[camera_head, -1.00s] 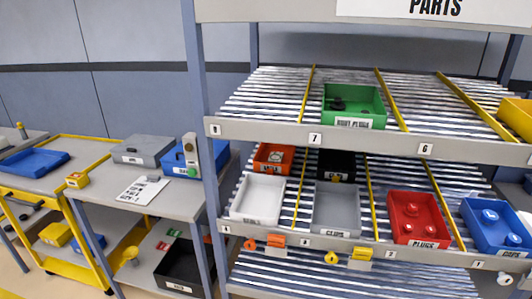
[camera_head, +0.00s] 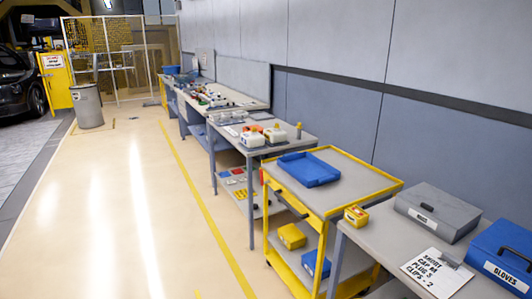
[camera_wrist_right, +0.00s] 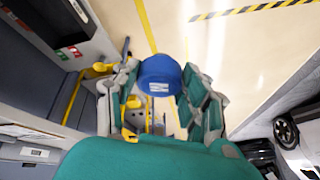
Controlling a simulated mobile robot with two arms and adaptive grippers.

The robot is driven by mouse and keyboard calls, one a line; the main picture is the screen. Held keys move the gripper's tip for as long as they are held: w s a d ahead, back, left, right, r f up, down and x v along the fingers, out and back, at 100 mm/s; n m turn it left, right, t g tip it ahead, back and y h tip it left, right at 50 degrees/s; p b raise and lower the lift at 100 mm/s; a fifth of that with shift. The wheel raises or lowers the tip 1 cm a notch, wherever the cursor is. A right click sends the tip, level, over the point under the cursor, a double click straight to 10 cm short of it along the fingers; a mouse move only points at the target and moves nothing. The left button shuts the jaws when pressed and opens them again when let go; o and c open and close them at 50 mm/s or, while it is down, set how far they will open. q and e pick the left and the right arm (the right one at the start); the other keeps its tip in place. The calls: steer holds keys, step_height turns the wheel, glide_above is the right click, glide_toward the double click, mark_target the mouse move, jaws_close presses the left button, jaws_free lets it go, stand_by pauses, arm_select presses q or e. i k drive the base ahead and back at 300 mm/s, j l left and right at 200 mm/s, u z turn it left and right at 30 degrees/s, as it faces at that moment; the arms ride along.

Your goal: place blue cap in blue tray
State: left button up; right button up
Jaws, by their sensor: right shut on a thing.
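The blue cap (camera_wrist_right: 160,82) is held between the fingers of my right gripper (camera_wrist_right: 158,92) in the right wrist view. The gripper is shut on it, in the air over the floor. The blue tray (camera_head: 308,168) lies empty on the top of the yellow-edged cart in the head view. Neither of my grippers shows in the head view, and my left gripper is not in any current view.
The yellow-edged cart (camera_head: 352,166) stands between a grey table (camera_head: 385,250) with a grey box (camera_head: 437,212) and a blue gloves box (camera_head: 503,258), and a farther workbench (camera_head: 285,130). A small yellow box (camera_head: 356,215) sits near the cart. The floor (camera_head: 140,200) at left is clear.

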mark_target(300, 165)
steer(key=i+j+u, duration=0.3)
steer(key=i, duration=0.35)
steer(key=i+u, duration=0.35)
steer(key=i, duration=0.3)
